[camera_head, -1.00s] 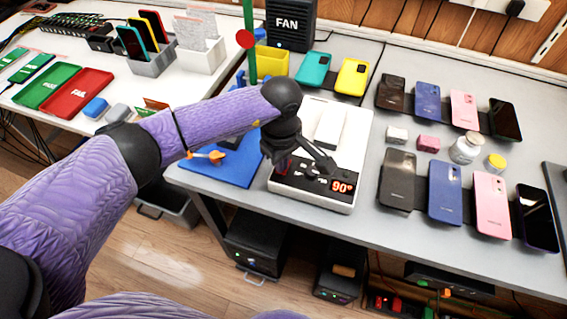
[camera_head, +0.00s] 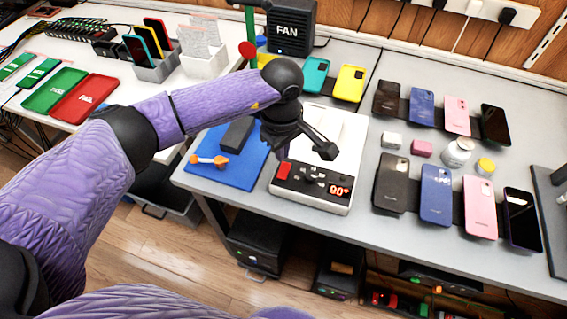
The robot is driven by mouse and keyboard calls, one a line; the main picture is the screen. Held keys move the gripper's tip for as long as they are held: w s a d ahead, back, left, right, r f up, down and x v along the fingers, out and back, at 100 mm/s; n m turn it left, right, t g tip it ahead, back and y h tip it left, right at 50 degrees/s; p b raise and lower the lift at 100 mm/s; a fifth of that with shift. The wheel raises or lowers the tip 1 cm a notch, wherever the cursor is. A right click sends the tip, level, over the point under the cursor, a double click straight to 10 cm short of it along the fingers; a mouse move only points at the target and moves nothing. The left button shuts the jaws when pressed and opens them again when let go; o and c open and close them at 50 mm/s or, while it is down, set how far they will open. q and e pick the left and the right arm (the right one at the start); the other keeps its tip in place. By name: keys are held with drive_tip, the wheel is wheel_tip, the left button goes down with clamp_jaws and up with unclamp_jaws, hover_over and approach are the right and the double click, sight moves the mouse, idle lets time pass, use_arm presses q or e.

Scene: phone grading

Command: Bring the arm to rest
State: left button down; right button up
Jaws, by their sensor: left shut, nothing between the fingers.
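My left arm, in a purple quilted sleeve, reaches in from the left. My left gripper (camera_head: 328,151) is shut and empty, and it hangs above the white heating plate (camera_head: 335,195). The plate's front panel shows a red 90° readout and a red switch. The gripper and wrist hide part of the plate's top. The gripper appears apart from the plate. My right gripper is not in view.
Left of the plate lies a blue mat (camera_head: 222,172) with an orange-handled tool (camera_head: 209,160). A black fan box (camera_head: 290,30) stands behind. Several phones and cases lie at right. A green tray (camera_head: 52,92) and a red tray (camera_head: 88,98) lie at far left.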

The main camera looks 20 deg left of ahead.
use_arm(q)
drive_tip(key=shift+r, duration=0.45)
drive_tip(key=shift+f, duration=0.15)
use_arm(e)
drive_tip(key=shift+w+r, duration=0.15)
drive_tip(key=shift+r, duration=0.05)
